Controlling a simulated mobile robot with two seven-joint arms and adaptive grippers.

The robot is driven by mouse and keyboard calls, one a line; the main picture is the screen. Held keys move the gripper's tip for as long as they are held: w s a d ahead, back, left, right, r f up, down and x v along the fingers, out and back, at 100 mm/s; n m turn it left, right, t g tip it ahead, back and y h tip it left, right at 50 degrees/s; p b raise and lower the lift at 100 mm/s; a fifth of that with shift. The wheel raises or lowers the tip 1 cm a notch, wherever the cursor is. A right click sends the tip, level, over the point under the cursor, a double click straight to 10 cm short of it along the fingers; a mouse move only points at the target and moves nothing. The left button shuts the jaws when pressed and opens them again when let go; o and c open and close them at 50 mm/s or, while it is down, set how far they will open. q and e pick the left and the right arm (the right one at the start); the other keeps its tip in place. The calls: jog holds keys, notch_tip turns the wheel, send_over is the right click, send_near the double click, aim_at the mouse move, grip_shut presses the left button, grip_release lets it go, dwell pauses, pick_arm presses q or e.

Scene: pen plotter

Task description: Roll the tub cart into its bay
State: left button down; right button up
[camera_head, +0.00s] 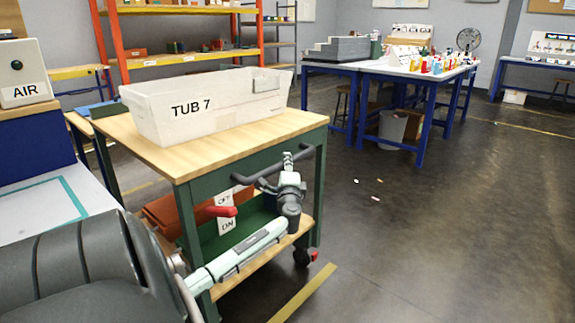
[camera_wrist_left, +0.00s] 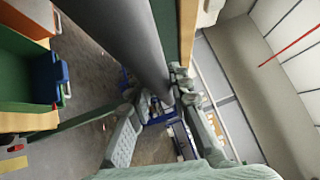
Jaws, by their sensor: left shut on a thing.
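The tub cart (camera_head: 190,168) has a wooden top and a green frame, and it stands upright on the floor in the head view. A white tub labelled TUB 7 (camera_head: 237,99) sits on its top. My left gripper (camera_head: 290,163) is shut on the cart's dark push handle (camera_head: 258,172), on the side facing me. In the left wrist view the handle (camera_wrist_left: 124,40) runs close past the camera, between the fingers. Yellow floor tape (camera_head: 301,294) lies beside the cart's near right corner; which lines bound the bay I cannot tell. My right gripper is not in view.
A red lever (camera_head: 221,211) with an OFF/ON label is on the cart's near side. A caster (camera_head: 303,257) shows at its right. A box marked AIR (camera_head: 26,72) stands left. Orange shelving (camera_head: 180,10) and blue-legged tables (camera_head: 388,72) are behind. The floor at right is mostly clear.

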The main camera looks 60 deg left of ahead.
pick_arm(q)
jog(key=shift+s+a+r, duration=0.1)
jog(key=shift+a+r, duration=0.05)
jog(key=shift+a, duration=0.1)
jog(key=c, duration=1.4)
grip_release()
jog(key=shift+o, duration=0.2)
jog(key=shift+d, duration=0.1)
jog(key=shift+s+d+f, duration=0.1)
jog(key=shift+d+f, duration=0.1)
jog(key=shift+f, duration=0.05)
jog(key=v, duration=1.1)
jog(key=shift+s+d, duration=0.1)
jog(key=shift+d, duration=0.05)
